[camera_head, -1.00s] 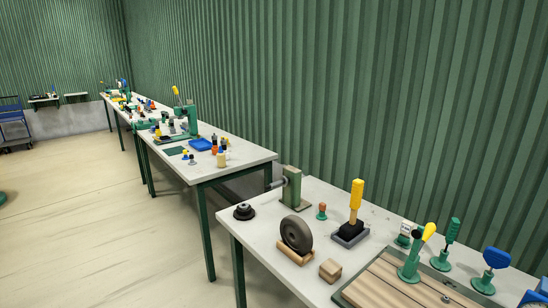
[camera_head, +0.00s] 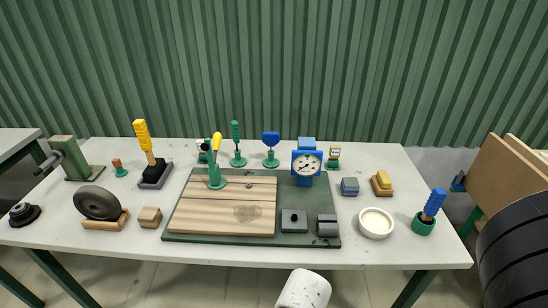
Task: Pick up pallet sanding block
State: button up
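No block carries a readable label, so I cannot tell for certain which is the pallet sanding block. A small plain wooden block (camera_head: 150,217) sits at the left front of the bench, beside the wheel on its wooden cradle. A yellow-topped block on a brown base (camera_head: 381,184) lies at the right, behind the white bowl. A small blue-grey block (camera_head: 349,187) is just left of it. A wooden slatted board (camera_head: 222,212) lies on a dark green mat (camera_head: 325,241) in the middle. My gripper is out of view; a white rounded part, probably my arm, shows at the bottom.
A blue dial gauge (camera_head: 306,166) and several green-based tools stand along the back. Two grey metal blocks (camera_head: 294,221) sit on the mat. A white bowl (camera_head: 376,223) and a blue-handled tool (camera_head: 431,210) are at the right. Black tires (camera_head: 515,240) stand beyond the right end.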

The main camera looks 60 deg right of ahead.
aim_at(381, 184)
jog(key=k+j+z, duration=0.3)
jog(key=k, duration=0.45)
jog(key=j+z, duration=0.1)
jog(key=z, duration=1.35)
